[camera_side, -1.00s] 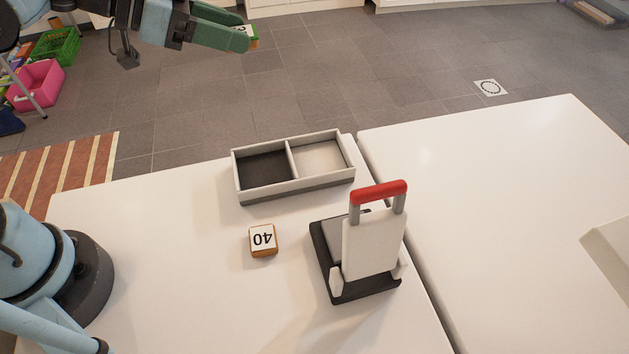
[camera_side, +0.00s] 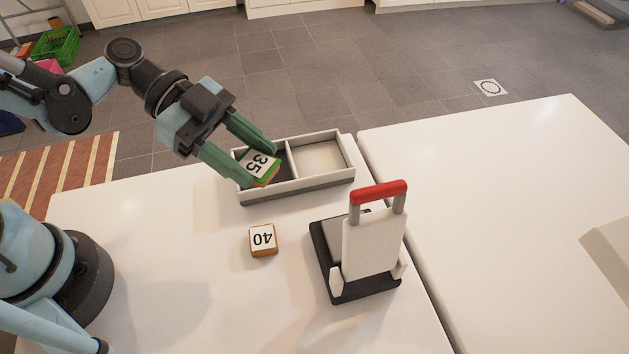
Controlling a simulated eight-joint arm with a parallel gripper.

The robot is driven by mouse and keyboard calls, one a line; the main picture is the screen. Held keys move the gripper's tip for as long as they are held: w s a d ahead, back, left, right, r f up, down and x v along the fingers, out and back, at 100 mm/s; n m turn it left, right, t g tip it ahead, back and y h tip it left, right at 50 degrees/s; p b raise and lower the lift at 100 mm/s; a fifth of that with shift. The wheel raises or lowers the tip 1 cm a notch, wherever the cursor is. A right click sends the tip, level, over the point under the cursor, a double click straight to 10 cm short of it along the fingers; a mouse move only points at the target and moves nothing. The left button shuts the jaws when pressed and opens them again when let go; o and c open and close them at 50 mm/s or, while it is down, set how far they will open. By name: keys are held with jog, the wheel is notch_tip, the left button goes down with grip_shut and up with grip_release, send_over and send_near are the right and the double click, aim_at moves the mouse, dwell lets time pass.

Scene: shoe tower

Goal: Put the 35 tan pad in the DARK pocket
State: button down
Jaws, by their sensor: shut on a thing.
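The pad marked 35 (camera_side: 262,165) is between the fingers of my gripper (camera_side: 260,168), which is shut on it. Its label is white, with green around the label and a tan side below. It is tilted and shows in front of the dark pocket (camera_side: 281,156) of the two-pocket tray (camera_side: 318,184), at the tray's left. The tray's right pocket (camera_side: 318,157) is pale and empty.
A tan pad marked 40 (camera_side: 263,240) lies on the white table (camera_side: 170,260) in front of the tray. A black-based stand with a white panel and red handle (camera_side: 376,240) is to its right.

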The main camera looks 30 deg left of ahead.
jog(key=w+a+f, duration=0.1)
jog(key=w, duration=0.1)
jog(key=w+a+f, duration=0.4)
jog(key=w, duration=0.1)
jog(key=shift+a+f, duration=0.15)
jog(key=shift+f, duration=2)
jog(key=c, duration=0.5)
grip_release()
